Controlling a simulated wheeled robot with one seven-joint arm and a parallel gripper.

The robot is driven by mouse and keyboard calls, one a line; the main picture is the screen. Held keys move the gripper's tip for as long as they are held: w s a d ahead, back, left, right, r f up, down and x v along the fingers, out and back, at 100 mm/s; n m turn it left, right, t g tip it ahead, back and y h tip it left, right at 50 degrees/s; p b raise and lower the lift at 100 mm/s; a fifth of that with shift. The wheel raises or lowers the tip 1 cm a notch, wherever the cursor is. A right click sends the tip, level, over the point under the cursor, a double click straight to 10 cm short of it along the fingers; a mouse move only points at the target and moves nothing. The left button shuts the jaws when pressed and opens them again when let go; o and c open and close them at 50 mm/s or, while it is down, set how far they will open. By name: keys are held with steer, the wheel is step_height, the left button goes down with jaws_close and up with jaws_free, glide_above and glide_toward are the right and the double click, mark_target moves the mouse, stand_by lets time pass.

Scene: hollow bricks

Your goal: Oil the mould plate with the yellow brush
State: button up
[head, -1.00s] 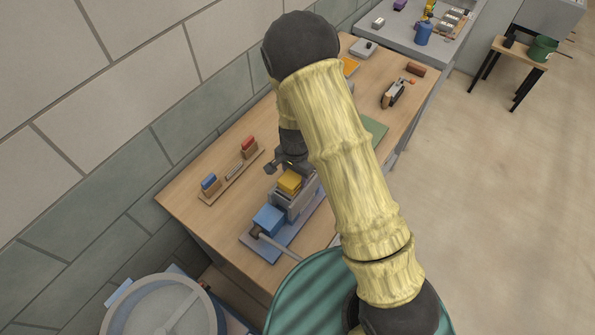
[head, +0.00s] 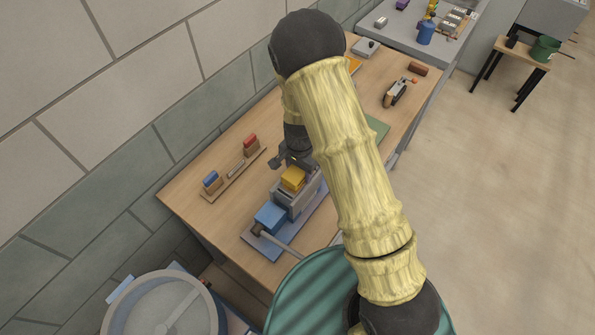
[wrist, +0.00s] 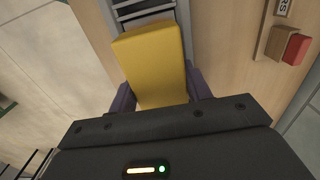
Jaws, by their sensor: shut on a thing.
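The yellow brush (head: 292,178) is a yellow block in my gripper (head: 291,166). In the wrist view my gripper (wrist: 160,97) is shut on the yellow brush (wrist: 153,62), with a dark finger on each side of it. The grey press (head: 299,199) stands on a blue base on the bench, right below the brush. A grey slotted part, which looks like the mould plate (wrist: 148,13), shows beyond the brush in the wrist view. The brush covers part of it, and I cannot tell whether they touch.
A wooden rack (head: 229,177) left of the press holds a red brush (head: 250,141) and a blue brush (head: 211,179). A blue block (head: 270,216) and a lever sit at the press's near end. A round drum (head: 165,308) stands below the bench's near edge.

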steer(key=shift+w, duration=0.1)
steer(key=shift+s+a, duration=0.5)
steer(key=shift+s, duration=0.2)
stand_by(0.4)
steer(key=shift+w+d, duration=0.55)
steer(key=shift+w, duration=0.15)
steer(key=shift+s+a, duration=0.6)
steer(key=shift+s, duration=0.15)
steer(key=shift+w+d, duration=0.6)
steer(key=shift+w, duration=0.15)
